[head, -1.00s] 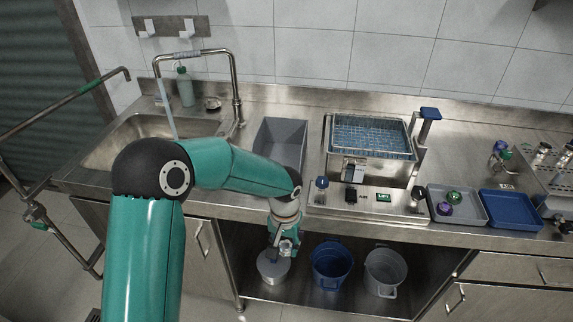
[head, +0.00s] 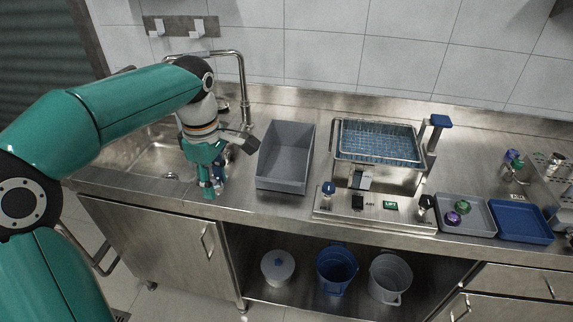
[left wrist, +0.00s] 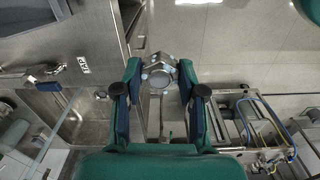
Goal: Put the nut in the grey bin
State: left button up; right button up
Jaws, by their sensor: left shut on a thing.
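My left gripper (head: 209,190) is over the sink's right edge and the counter front, left of the grey bin, pointing down. In the left wrist view my left gripper (left wrist: 158,78) is shut on the nut (left wrist: 160,70), a silver metal piece with hexagonal sides held between the fingertips. In the head view the nut is hard to make out at the fingers. The grey bin (head: 283,185) is an open rectangular box on the counter, just right of the gripper and apart from it. Its visible inside looks empty. My right gripper is out of view.
A steel bath with a blue rack (head: 375,140) stands right of the bin. A grey tray (head: 478,222) and a blue tray (head: 520,222) lie farther right. The sink tap (head: 241,75) rises behind my gripper. A lidded pail (head: 278,266) and two buckets stand below.

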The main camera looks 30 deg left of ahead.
aim_at(275, 173)
jog(key=u, duration=0.05)
jog(key=i, duration=0.9)
jog(key=z, duration=0.1)
